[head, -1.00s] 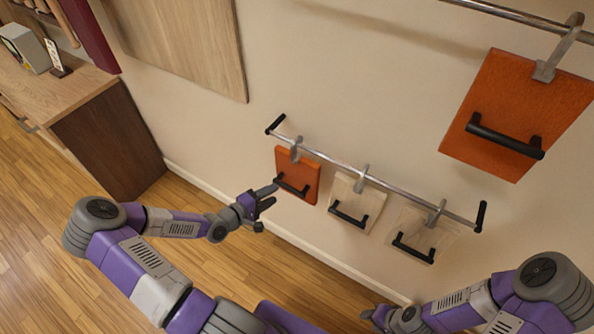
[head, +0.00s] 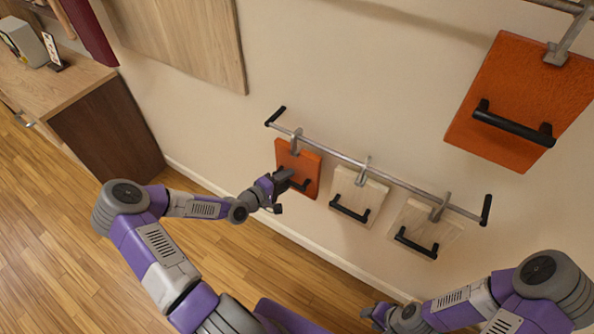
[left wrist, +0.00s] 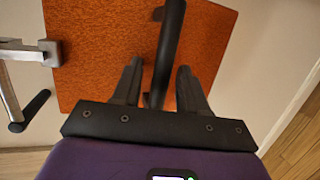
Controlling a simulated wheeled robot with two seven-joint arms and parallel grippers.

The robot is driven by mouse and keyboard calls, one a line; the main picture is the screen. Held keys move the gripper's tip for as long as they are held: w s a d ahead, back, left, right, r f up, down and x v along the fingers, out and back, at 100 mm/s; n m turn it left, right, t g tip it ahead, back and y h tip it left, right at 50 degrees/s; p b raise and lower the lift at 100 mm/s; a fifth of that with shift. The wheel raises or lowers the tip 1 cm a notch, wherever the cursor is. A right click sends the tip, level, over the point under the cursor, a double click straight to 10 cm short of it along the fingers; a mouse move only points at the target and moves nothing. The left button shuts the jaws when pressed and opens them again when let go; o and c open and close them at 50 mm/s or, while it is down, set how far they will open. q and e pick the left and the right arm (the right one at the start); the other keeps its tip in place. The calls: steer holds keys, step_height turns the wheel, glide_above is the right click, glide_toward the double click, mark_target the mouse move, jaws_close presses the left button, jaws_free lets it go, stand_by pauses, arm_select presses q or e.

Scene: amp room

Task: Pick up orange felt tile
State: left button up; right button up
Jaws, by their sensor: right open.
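An orange felt tile (head: 308,163) with a black bar handle hangs by a hook at the left end of the lower rail. My left gripper (head: 286,189) is in front of it and covers part of the handle. In the left wrist view the tile (left wrist: 95,65) fills much of the picture, and its black handle (left wrist: 168,50) runs between the two open fingers (left wrist: 160,80), with gaps visible on both sides. A larger orange tile (head: 530,85) with a black handle hangs at the upper right. My right gripper (head: 376,314) is low in the picture, away from the tiles, open.
Two pale tiles, one in the middle (head: 366,187) and one at the right (head: 413,220), hang on the same metal rail (head: 400,182). A wooden cabinet (head: 110,130) stands at the left. A wooden panel (head: 185,40) is on the wall.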

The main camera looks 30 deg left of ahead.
arm_select(q)
jaws_close()
steer(key=shift+r, duration=0.15)
